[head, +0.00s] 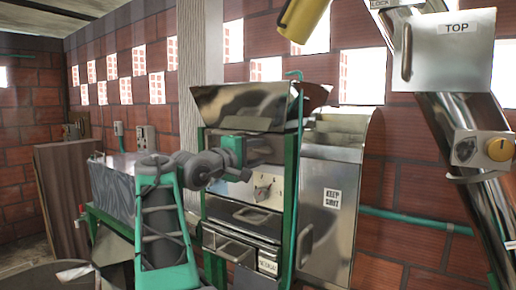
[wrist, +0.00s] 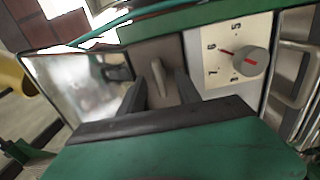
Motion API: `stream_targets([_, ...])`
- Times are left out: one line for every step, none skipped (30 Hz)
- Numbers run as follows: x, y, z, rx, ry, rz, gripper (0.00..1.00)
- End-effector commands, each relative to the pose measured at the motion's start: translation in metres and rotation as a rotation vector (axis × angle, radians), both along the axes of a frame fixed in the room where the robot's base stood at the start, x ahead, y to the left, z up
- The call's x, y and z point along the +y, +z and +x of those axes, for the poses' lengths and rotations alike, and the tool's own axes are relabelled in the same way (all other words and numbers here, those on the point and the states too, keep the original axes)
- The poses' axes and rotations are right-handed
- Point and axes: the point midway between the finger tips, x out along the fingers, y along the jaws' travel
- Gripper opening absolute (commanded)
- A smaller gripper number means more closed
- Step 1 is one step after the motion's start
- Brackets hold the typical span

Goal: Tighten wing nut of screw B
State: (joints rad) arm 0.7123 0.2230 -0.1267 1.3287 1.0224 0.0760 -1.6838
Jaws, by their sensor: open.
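In the wrist view, a grey upright tab that looks like a wing nut (wrist: 157,74) stands on a brownish-grey plate. I cannot read a letter on it to tell which screw it is. My gripper (wrist: 160,92) is open, one dark finger on each side of the tab, with gaps visible. Whether the fingertips reach around the tab in depth is unclear. In the head view, my gripper (head: 262,151) is at the front of the machine below its metal hopper (head: 240,106); the wing nut cannot be made out there.
Right of the tab, a numbered white panel (wrist: 213,76) carries a grey dial (wrist: 250,61) with a red mark. A shiny metal sheet (wrist: 75,85) is at left. A green edge (wrist: 190,27) runs above. Metal drawers (head: 240,246) sit below in the head view.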

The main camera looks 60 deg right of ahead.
Motion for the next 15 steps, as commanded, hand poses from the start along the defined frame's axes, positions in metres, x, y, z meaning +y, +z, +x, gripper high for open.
stream_targets([-0.0027, 0.0008, -0.0008, 0.0, -0.001, 0.0, 0.4])
stream_targets([-0.0034, 0.0005, -0.0009, 0.0, 0.0, 0.0, 0.4])
stream_targets([-0.0038, 0.0002, -0.0007, -0.001, 0.001, 0.0, 0.4])
stream_targets([-0.0038, 0.0001, -0.0006, -0.001, 0.001, 0.0, 0.4])
stream_targets([-0.0037, -0.0001, -0.0006, -0.001, 0.001, 0.0, 0.4])
stream_targets([-0.0036, -0.0002, -0.0005, -0.001, 0.001, 0.0, 0.4])
stream_targets([-0.0035, -0.0002, -0.0005, -0.001, 0.002, 0.0, 0.4])
stream_targets([-0.0035, -0.0003, -0.0005, -0.001, 0.002, 0.0, 0.4])
stream_targets([-0.0034, -0.0003, -0.0004, -0.001, 0.002, 0.0, 0.37])
stream_targets([-0.0034, -0.0003, -0.0003, -0.001, 0.002, 0.0, 0.35])
stream_targets([-0.0034, -0.0003, -0.0003, -0.001, 0.002, 0.0, 0.32])
stream_targets([-0.0033, -0.0003, -0.0003, -0.001, 0.002, 0.0, 0.29])
stream_targets([-0.0033, -0.0003, -0.0003, -0.001, 0.002, 0.0, 0.26])
stream_targets([-0.0033, -0.0003, -0.0003, -0.001, 0.002, 0.0, 0.24])
stream_targets([-0.0033, -0.0003, -0.0003, -0.001, 0.002, 0.0, 0.21])
